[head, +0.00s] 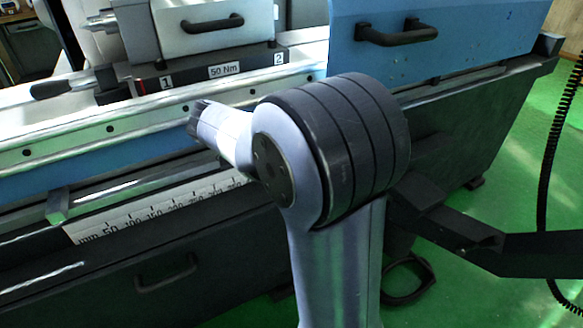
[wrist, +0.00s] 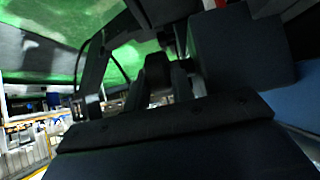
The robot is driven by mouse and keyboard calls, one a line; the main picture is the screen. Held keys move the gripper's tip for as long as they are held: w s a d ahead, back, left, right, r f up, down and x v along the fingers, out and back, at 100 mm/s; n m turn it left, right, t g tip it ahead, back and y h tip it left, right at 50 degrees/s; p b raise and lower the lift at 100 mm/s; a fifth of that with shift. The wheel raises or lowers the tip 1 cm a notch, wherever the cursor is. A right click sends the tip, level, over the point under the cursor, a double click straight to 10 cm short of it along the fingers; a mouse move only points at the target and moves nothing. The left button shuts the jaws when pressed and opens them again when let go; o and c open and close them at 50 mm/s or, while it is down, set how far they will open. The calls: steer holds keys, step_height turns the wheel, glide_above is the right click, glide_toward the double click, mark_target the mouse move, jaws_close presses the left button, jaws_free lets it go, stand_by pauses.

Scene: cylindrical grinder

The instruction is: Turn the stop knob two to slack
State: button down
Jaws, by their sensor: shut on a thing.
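In the wrist view, my gripper (wrist: 159,88) has its two dark fingers on either side of a dark, rounded knob (wrist: 157,68). It is shut on this knob. The view is dim, and no number or mark on the knob can be read, so its slack or tight setting cannot be told. In the head view, my arm's big joint and pale link cover the middle, and my gripper and the held knob cannot be made out there. A label plate (head: 225,71) reads 1, 50 Nm and 2 on the grinder.
A blue guard (head: 440,30) with a black handle (head: 397,33) stands at the back right. A white scale strip (head: 150,213) runs along the machine front, with a metal block (head: 58,206) at its left. A black lever (head: 62,88) sticks out left of the label.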

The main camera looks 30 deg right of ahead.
steer(key=h+b, duration=0.1)
steer(key=b, duration=0.1)
steer(key=f+h+b, duration=0.1)
steer(key=h+b, duration=0.1)
steer(key=b, duration=0.1)
steer(key=h+b, duration=0.1)
steer(key=b, duration=0.1)
steer(key=shift+a+f, duration=0.25)
steer(key=h+b, duration=0.2)
steer(key=b, duration=0.2)
steer(key=shift+h, duration=0.4)
steer(key=shift+r+h+b, duration=0.1)
steer(key=shift+h+b, duration=0.2)
steer(key=shift+b, duration=0.2)
steer(key=shift+r, duration=0.1)
steer(key=c, duration=1.5)
jaws_free()
steer(key=a+p, duration=0.2)
steer(key=a, duration=0.8)
steer(key=shift+s+a, duration=0.2)
steer(key=shift+a, duration=0.2)
steer(key=shift+d, duration=0.15)
